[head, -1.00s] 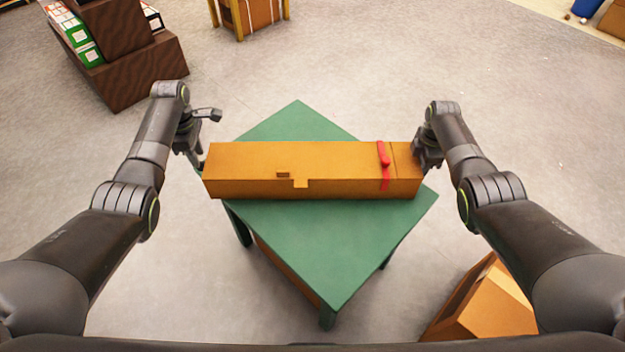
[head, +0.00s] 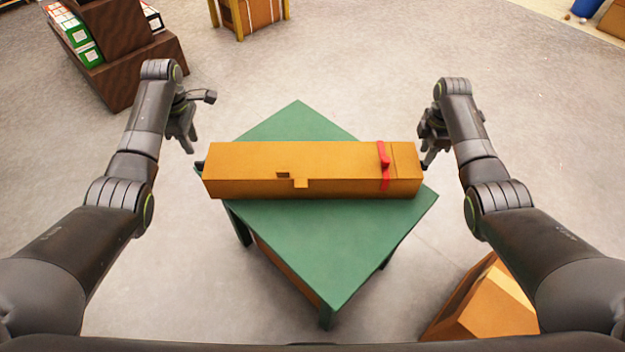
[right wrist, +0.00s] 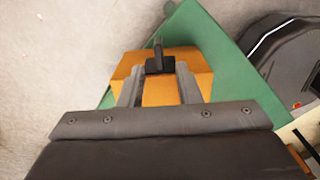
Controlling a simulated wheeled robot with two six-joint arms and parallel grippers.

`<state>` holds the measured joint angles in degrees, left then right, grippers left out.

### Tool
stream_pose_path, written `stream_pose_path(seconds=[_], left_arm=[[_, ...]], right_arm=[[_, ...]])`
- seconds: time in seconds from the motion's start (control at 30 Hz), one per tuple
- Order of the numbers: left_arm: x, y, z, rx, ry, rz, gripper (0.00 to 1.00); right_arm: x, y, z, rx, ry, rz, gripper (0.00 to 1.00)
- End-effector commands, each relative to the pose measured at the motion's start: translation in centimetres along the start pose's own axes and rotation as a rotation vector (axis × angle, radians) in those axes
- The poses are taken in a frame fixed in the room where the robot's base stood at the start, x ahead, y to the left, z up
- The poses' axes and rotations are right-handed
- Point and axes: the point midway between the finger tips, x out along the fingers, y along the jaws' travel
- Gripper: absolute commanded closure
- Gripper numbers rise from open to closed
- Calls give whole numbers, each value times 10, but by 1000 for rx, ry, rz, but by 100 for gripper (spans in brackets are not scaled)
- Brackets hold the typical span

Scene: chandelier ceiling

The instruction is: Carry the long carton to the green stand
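The long orange-brown carton (head: 330,172), with a red strap (head: 384,165), lies flat across the top of the green stand (head: 330,245). Its ends reach the stand's edges at left and right. A small black handle (head: 199,165) shows at its left end; the black handle at its right end shows in the right wrist view (right wrist: 160,64). My left gripper (head: 187,146) is open and empty, above and left of the left end, apart from it.
A brown box (head: 484,305) stands on the floor at the front right. A dark shelf with binders (head: 125,65) is at the far left, and a yellow-framed stand with a carton (head: 249,15) is at the back. The floor around the green stand is otherwise mostly clear.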

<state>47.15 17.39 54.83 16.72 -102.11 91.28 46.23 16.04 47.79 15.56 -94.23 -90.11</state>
Motion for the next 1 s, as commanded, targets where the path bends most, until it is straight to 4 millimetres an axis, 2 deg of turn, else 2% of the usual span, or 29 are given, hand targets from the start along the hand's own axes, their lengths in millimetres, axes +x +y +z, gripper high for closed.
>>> stream_pose_path(seconds=[0.1,0.3,0.77,1.0], left_arm=[[0,0,0,0,0,0,69],[0,0,0,0,0,0,69],[0,0,0,0,0,0,69],[-9,0,0,0,0,0,69]], right_arm=[[-23,1,0,0,-1,4,69],[-48,1,0,-1,0,3,69],[-55,0,0,0,0,1,69],[-67,0,0,0,0,1,69]])
